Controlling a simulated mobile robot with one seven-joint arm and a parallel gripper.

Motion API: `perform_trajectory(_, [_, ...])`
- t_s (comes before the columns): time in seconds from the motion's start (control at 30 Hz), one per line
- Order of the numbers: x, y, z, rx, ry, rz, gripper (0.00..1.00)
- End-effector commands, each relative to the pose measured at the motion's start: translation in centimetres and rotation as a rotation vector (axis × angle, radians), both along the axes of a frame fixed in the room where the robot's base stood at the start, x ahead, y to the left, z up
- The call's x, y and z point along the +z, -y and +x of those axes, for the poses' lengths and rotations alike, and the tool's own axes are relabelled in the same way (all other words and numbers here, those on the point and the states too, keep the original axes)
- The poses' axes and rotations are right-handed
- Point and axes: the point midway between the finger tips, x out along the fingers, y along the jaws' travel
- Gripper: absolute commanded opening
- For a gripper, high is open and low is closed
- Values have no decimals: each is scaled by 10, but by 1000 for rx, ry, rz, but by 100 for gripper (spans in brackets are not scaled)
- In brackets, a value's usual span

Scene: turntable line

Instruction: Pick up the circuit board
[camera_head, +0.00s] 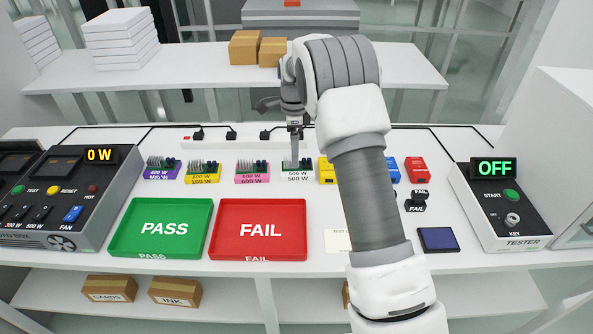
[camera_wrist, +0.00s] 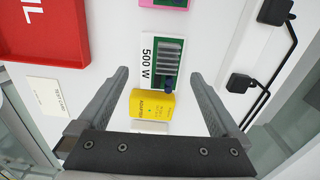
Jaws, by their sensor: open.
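Several circuit boards with grey fins stand in a row at the back of the bench, each by a wattage label: purple 400 W (camera_head: 162,169), yellow 300 W (camera_head: 203,173), pink 600 W (camera_head: 252,173) and white 500 W (camera_head: 297,174). My gripper (camera_head: 295,150) is above the 500 W board. In the wrist view this green board (camera_wrist: 169,58) with its grey fins lies just beyond my open, empty fingers (camera_wrist: 158,76). A yellow adapter (camera_wrist: 152,104) shows between the fingers, below them. The frames do not show contact with either.
A green PASS tray (camera_head: 160,245) and a red FAIL tray (camera_head: 259,246) lie in front of the boards. A powered test box (camera_head: 65,195) stands left, a tester (camera_head: 507,211) right. Black plugs and cables line the back.

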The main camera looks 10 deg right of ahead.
Motion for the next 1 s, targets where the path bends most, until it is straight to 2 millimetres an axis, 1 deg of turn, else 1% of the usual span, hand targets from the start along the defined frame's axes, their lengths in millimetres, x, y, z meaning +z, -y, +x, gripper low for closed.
perform_trajectory(0.03, [-4,0,0,0,-1,0,100])
perform_trajectory(0.17, [-10,1,0,0,0,0,100])
perform_trajectory(0.27, [-18,2,0,0,-2,-1,100])
perform_trajectory(0.43, [-44,8,1,-1,-3,0,100])
perform_trajectory(0.53, [-56,7,1,0,-2,0,100])
perform_trajectory(0.6, [-59,7,1,0,-1,0,100])
perform_trajectory(0.77, [-59,7,1,1,0,0,100])
perform_trajectory(0.8, [-59,7,1,1,0,0,98])
perform_trajectory(0.83, [-59,7,1,1,0,0,93])
perform_trajectory(0.97, [-59,7,1,1,0,0,69])
perform_trajectory(1.0, [-59,7,1,1,0,0,62])
